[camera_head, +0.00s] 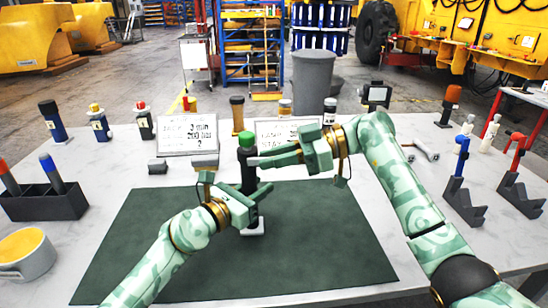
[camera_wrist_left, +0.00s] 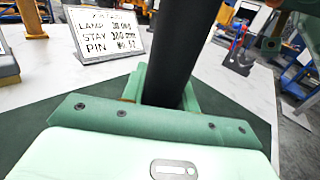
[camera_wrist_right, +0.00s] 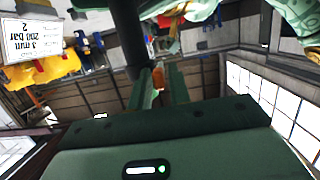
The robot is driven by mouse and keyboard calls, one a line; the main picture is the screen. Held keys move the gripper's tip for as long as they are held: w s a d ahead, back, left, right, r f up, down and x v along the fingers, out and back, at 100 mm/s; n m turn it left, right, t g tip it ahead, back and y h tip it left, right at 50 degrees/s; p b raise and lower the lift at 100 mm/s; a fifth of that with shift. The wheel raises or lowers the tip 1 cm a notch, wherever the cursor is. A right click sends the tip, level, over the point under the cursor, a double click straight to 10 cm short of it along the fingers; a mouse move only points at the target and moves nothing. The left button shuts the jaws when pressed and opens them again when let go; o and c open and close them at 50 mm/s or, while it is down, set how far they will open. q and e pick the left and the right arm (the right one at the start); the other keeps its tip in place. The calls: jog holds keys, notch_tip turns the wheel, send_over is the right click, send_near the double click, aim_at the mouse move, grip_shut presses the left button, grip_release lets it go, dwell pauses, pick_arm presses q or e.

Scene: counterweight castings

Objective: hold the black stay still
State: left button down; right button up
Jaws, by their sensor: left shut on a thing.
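The black stay (camera_head: 249,178) stands upright on the green mat (camera_head: 320,240), with a green cap (camera_head: 246,140) on top and a pale foot (camera_head: 255,229) below. My left gripper (camera_head: 248,203) is shut on its lower part. In the left wrist view the black stay (camera_wrist_left: 184,50) rises between the green fingers (camera_wrist_left: 168,92). My right gripper (camera_head: 262,157) is at the stay's upper part, just under the cap, coming from the right. In the right wrist view its fingers (camera_wrist_right: 162,85) are apart, with the stay (camera_wrist_right: 126,35) beside them.
Two printed cards (camera_head: 188,136) (camera_head: 287,133) stand behind the mat. Bottles and small parts line the back of the table. A dark holder (camera_head: 45,203) and a cup (camera_head: 25,252) are at the left. Blue (camera_head: 462,185) and red (camera_head: 517,180) levers stand right. The mat's front is clear.

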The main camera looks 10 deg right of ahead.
jog(key=v, duration=1.2)
pick_arm(q)
jog(key=c, duration=1)
grip_release()
jog(key=shift+a, duration=0.1)
